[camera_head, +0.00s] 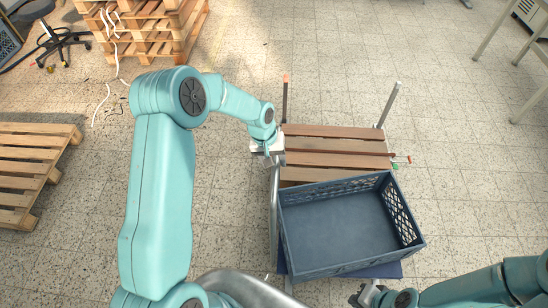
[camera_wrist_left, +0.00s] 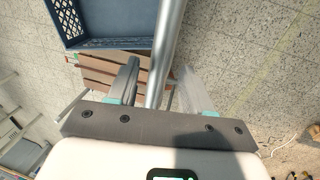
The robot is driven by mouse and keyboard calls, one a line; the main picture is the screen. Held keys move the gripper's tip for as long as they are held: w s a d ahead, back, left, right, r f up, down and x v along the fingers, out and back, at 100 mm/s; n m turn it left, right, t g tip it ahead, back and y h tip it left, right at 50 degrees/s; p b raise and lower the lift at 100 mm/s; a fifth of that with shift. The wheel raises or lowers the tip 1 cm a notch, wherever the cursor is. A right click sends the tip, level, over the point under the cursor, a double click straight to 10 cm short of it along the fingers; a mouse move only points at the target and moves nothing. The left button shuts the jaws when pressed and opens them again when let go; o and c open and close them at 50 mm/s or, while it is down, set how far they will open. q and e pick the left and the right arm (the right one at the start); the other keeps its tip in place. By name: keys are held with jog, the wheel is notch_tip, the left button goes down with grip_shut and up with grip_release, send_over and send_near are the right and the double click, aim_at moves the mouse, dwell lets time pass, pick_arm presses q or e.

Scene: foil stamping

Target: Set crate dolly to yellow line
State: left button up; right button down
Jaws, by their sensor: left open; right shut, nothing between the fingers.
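The crate dolly (camera_head: 335,142) has brown wooden slats and metal posts and stands on the floor right of centre. An empty blue-grey crate (camera_head: 345,226) sits on its near part. My left gripper (camera_head: 268,150) is at the dolly's left side rail (camera_head: 274,215). In the left wrist view, its fingers (camera_wrist_left: 160,88) are open, one on each side of the metal rail tube (camera_wrist_left: 168,45). A faint yellowish line (camera_wrist_left: 282,50) shows on the floor in the left wrist view.
Stacked wooden pallets (camera_head: 140,28) stand at the back left, and another pallet (camera_head: 30,165) lies at the left. A black stool (camera_head: 55,40) and loose white cables are near the stack. Table legs (camera_head: 490,30) stand at the upper right. Tiled floor around the dolly looks clear.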

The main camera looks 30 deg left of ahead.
pick_arm(q)
jog(key=shift+w+f, duration=0.3)
jog(key=shift+f, duration=0.25)
jog(key=shift+s, duration=0.1)
jog(key=shift+s+r, duration=0.1)
jog(key=shift+r, duration=0.05)
jog(key=shift+c, duration=1.2)
grip_shut()
jog(key=shift+d, duration=0.1)
